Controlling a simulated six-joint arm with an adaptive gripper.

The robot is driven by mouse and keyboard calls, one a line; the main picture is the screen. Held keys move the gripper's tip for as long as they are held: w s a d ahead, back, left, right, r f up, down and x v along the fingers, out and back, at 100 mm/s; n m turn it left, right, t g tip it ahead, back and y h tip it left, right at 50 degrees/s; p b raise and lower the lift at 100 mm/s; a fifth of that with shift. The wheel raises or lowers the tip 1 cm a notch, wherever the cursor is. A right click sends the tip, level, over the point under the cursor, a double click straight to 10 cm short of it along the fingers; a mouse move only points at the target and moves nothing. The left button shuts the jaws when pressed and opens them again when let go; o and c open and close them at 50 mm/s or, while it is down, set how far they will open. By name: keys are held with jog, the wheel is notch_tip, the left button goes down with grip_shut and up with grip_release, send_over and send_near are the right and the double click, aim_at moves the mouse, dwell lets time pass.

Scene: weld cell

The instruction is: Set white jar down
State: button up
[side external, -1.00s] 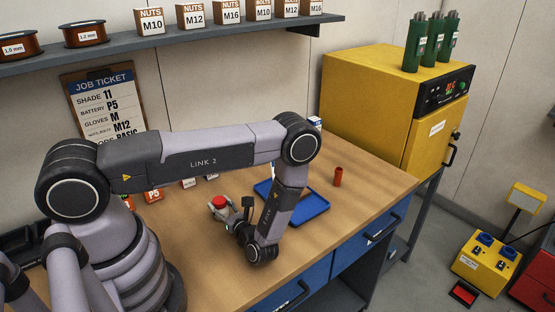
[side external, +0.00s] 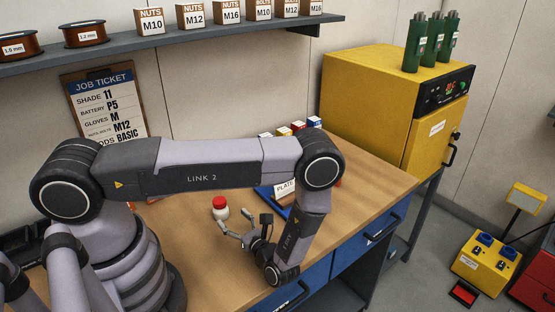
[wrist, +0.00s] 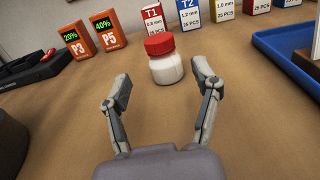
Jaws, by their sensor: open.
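The white jar (side external: 221,213) with a red lid stands upright on the wooden bench in the side view. It also shows in the wrist view (wrist: 166,67), beyond the fingertips and roughly between them. My gripper (side external: 233,229) is open and empty, to the right of the jar in the side view and apart from it. In the wrist view my gripper's two fingers (wrist: 163,88) are spread wide, with bare bench between them.
A blue tray (wrist: 287,49) lies at the right in the wrist view. Labelled boxes (wrist: 190,14) stand in a row behind the jar. Orange battery blocks P3 (wrist: 78,42) and P5 (wrist: 108,31) stand to its left. The bench front is clear.

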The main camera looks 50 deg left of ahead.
jog(key=d, duration=0.4)
jog(key=shift+w+d+r, duration=0.1)
jog(key=shift+d, duration=0.2)
notch_tip(320, 180, up, 21)
jog(key=n+g+h, duration=0.5)
jog(key=n+h, duration=0.4)
jog(key=n, duration=0.1)
jog(key=s+d+r+n+t+h, duration=0.1)
jog(key=s+r+n+t+h, duration=0.7)
jog(key=s+r, duration=0.5)
notch_tip(320, 180, up, 4)
jog(key=t+h, duration=0.1)
jog(key=t, duration=0.1)
jog(key=shift+d+r+t, duration=0.2)
jog(key=shift+d+t, duration=0.1)
jog(key=shift+d, duration=0.05)
